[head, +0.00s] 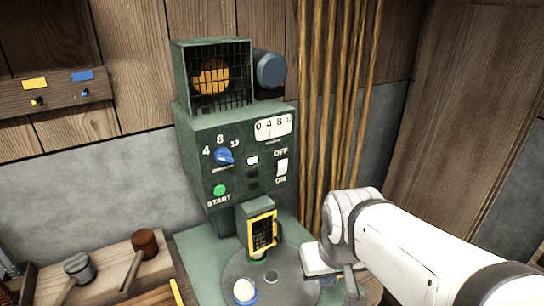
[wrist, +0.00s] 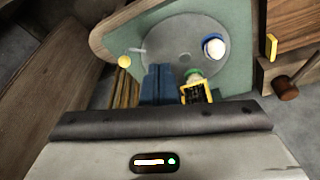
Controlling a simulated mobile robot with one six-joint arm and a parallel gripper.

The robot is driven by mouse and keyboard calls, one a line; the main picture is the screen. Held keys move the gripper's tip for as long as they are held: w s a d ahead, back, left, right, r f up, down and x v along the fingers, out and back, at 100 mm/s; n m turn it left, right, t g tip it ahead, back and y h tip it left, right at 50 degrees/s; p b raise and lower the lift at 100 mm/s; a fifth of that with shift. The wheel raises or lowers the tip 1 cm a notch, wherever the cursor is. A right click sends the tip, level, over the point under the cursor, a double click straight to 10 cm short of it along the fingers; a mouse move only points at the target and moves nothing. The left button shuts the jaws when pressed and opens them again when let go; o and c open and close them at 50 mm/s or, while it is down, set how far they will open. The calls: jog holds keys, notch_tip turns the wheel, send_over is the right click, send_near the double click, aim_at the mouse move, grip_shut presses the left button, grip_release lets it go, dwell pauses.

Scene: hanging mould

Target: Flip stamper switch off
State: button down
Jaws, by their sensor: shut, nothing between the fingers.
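The green stamper machine (head: 240,130) stands against the wall in the head view. Its white stamper switch (head: 282,167) is on the right of the front panel, between the OFF label above and the ON label below. I cannot tell which way it is tipped. My gripper shows in the wrist view as two blue fingers (wrist: 158,84), shut and empty, over the round plate (wrist: 160,45). In the head view my wrist is low and right of the machine, below the switch and apart from it. The switch is not visible in the wrist view.
The panel also has a blue dial (head: 224,157) and a green start button (head: 219,190). A yellow-framed guard (head: 262,231) stands above the plate, with a blue-and-white round piece (head: 244,291) on it. Mallets (head: 145,243) lie left. Hanging rods (head: 340,100) are behind, right.

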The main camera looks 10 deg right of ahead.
aim_at(283, 164)
jog(key=w+d+n+t+h+b, duration=0.1)
jog(key=w+d+n+t+b, duration=0.35)
jog(key=w, duration=0.45)
jog(key=w+d+n+t+b, duration=0.35)
jog(key=w+n+t, duration=0.2)
jog(key=w, duration=0.35)
jog(key=shift+w+a+r+n+t+y+b, duration=0.2)
jog(key=shift+a+n+t+y+b, duration=0.5)
jog(key=shift+n+y, duration=1.05)
jog(key=shift+w+a+r+n+t+y+b, duration=0.15)
jog(key=shift+a+n+t+y+b, duration=0.35)
jog(key=shift+n+t+y+b, duration=1.25)
jog(key=shift+w+a+r+n+g+y, duration=0.15)
jog(key=shift+a+n+y, duration=0.6)
jog(key=shift+n, duration=1.95)
jog(key=shift+w+d, duration=0.1)
jog(key=shift+d, duration=0.05)
jog(key=p+x, duration=0.1)
jog(key=x, duration=1.3)
jog(key=shift+r+p, duration=0.2)
jog(key=shift+p, duration=0.2)
